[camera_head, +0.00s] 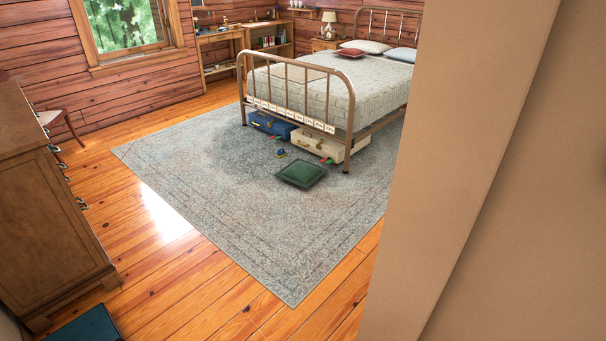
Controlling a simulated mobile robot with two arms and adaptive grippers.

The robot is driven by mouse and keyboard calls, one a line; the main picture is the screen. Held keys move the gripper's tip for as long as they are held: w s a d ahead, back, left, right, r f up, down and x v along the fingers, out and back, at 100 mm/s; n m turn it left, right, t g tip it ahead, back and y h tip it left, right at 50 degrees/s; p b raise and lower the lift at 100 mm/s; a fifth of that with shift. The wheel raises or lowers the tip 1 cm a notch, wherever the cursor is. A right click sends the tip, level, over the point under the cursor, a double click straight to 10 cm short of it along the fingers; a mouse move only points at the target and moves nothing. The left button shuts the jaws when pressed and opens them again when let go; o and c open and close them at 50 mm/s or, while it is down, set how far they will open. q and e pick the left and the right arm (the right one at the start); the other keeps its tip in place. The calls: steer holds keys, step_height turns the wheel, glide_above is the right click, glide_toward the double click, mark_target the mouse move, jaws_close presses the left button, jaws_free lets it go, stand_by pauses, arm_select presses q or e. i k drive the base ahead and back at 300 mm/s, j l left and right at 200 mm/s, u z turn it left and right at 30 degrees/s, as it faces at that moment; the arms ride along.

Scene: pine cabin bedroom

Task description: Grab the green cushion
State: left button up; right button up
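The green cushion (301,174) is square and dark green. It lies flat on the grey patterned rug (240,225), in front of the foot of the bed and to the right of the picture's middle line of the rug. Nothing touches it from above. Neither of my grippers shows in the head view.
A metal-framed bed (349,92) stands behind the cushion, with a blue suitcase (272,124) and a cream suitcase (317,146) under it. Small toys lie near them. A wooden dresser (45,210) stands at left. A beige wall (470,150) blocks the right. The rug's front is clear.

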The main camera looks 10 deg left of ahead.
mark_target(303, 173)
steer(key=i+j+u, duration=0.45)
steer(key=i+u, duration=0.55)
steer(key=i, duration=0.25)
